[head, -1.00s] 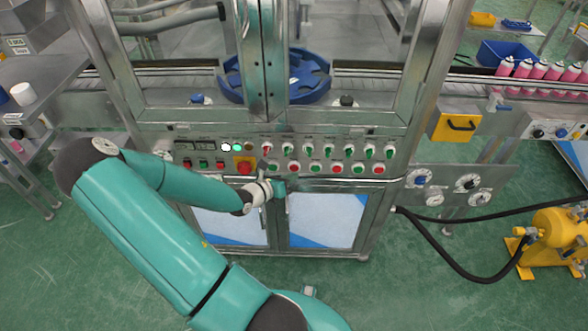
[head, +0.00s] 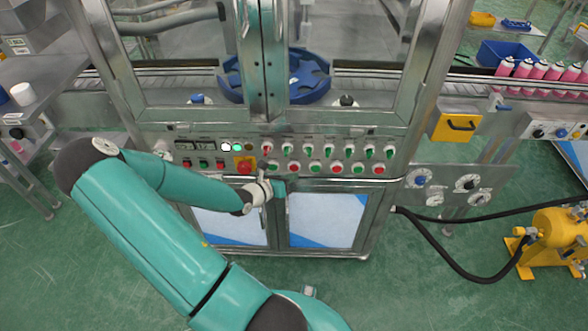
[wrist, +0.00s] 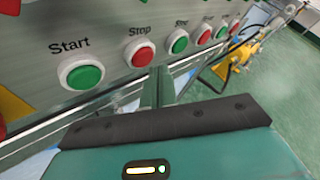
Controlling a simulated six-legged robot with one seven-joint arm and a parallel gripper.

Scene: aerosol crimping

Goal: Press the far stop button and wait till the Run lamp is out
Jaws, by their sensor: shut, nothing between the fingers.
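The control panel's lower row alternates green and red buttons. The red button at the far right end (head: 379,169) is the farthest red one from my gripper; it also shows small in the wrist view (wrist: 235,25). A nearer red button (wrist: 139,53) is labelled Stop, beside a green button (wrist: 82,74) labelled Start. At the panel's upper left, a white lamp (head: 226,147) and a green lamp (head: 238,147) are lit; their labels are too small to read. My gripper (head: 279,187) is shut and empty, just below the left part of the button row. Its contact with the panel cannot be told.
A red mushroom button (head: 245,166) on a yellow plate sits left of the row. Selector switches (head: 338,149) run above the buttons. Glass doors (head: 365,40) rise above the panel. A yellow pump (head: 555,240) with black hoses stands at the right on open green floor.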

